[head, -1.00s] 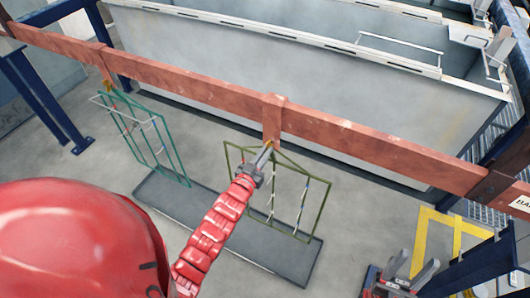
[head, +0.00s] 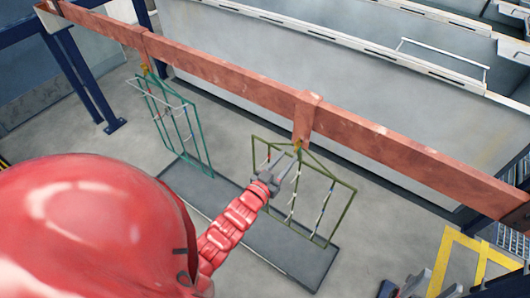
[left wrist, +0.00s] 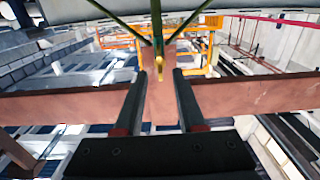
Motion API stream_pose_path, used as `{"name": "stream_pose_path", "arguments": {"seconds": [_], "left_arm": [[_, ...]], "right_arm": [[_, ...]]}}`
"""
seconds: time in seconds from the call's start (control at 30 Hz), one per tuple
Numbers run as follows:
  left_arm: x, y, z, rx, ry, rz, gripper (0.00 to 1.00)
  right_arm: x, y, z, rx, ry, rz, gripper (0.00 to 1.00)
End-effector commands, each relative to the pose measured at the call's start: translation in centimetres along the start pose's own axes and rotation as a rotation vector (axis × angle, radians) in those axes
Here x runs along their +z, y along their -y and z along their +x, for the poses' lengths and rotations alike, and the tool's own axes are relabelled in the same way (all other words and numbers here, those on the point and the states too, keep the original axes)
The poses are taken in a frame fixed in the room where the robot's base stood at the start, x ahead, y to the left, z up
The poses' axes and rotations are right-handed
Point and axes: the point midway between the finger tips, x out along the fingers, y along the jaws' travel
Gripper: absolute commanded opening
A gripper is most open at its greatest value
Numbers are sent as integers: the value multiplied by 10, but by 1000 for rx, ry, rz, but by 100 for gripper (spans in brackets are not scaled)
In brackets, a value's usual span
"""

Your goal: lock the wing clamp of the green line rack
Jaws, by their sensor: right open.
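Two racks hang from the copper-coloured bar (head: 225,80). An olive-green wire rack (head: 338,213) is at the right and a teal-green one (head: 203,147) at the left. The olive rack's small yellow wing clamp (head: 297,147) is at its top, against the bar's hanger; it also shows in the left wrist view (left wrist: 159,62). My left gripper (head: 292,167) is open and empty, just below and short of this clamp. In the left wrist view its fingertips (left wrist: 159,76) lie either side of the clamp's line, apart from it. The teal rack has a yellow clamp (head: 144,69) too. My right gripper (head: 403,288) is partly cut off at the bottom.
A long grey tank (head: 400,137) stands behind the bar. A dark drip tray (head: 225,212) lies on the floor under the racks. Blue posts (head: 88,85) stand at the left. Yellow floor marking (head: 443,262) is at the lower right.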

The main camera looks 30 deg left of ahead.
Motion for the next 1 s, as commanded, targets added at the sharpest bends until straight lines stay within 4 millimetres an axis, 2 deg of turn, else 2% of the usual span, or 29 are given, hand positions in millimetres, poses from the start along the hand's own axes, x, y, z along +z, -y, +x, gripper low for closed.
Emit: {"name": "stream_pose_path", "arguments": {"seconds": [0.03, 0.2, 0.3, 0.5, 0.7, 1.0], "left_arm": [[7, 0, -16, -3, 8, 0, 39], [3, 2, -60, -6, 5, 2, 39], [3, 1, -81, -5, 9, 1, 39], [2, 1, -112, -5, 8, 0, 39], [1, 0, -124, -2, 5, 0, 39], [1, 0, -125, 0, 2, -1, 39]], "right_arm": [[1, 0, -8, 0, 0, 0, 50], [2, 0, -11, 0, 0, 0, 50], [2, 0, -9, 0, 0, 0, 50], [1, 0, -5, 0, 0, 0, 50], [0, 0, -3, 0, 0, 0, 50], [0, 0, -3, 0, 0, 0, 50]]}}
